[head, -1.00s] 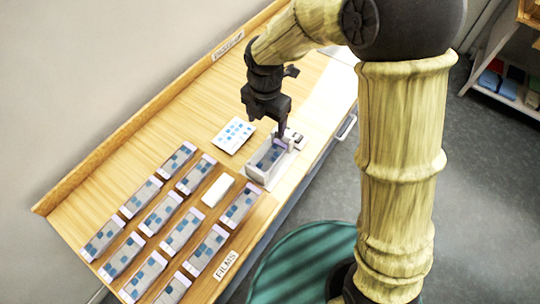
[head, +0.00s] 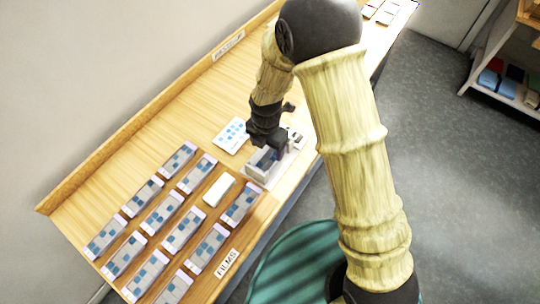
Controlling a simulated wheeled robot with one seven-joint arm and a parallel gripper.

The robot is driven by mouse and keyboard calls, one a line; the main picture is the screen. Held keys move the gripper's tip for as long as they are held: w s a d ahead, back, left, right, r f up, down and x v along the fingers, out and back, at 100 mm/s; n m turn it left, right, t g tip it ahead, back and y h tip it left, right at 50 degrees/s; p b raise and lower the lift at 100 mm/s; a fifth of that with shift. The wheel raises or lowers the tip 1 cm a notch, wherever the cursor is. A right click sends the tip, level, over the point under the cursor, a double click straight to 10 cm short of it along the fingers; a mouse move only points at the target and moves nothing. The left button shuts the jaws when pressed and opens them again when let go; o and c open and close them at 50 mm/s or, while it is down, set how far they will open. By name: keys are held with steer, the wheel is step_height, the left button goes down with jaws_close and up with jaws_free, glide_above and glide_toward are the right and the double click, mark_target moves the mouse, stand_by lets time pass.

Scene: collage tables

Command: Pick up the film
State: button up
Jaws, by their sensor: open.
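Several grey film strips with blue squares and pale lilac ends lie in slanted rows on the wooden table, such as one film (head: 240,204) near the front edge. Another dark, bluish film (head: 262,158) appears to lie in a pale tray-like holder (head: 254,173) to the right of the rows. My gripper (head: 272,148) is open, pointing down at the holder and covering part of it. The fingertips are small and dark, so I cannot tell whether they touch the film.
A white block (head: 218,190) lies among the film strips. A white card with blue dots (head: 231,135) lies behind the holder. A "FILMS" label (head: 227,262) is at the front edge. The wooden table (head: 180,125) is bare toward its raised back edge.

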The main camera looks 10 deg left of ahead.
mark_target(268, 160)
steer(key=shift+f+p, duration=0.75)
steer(key=shift+f, duration=1.85)
steer(key=c, duration=1)
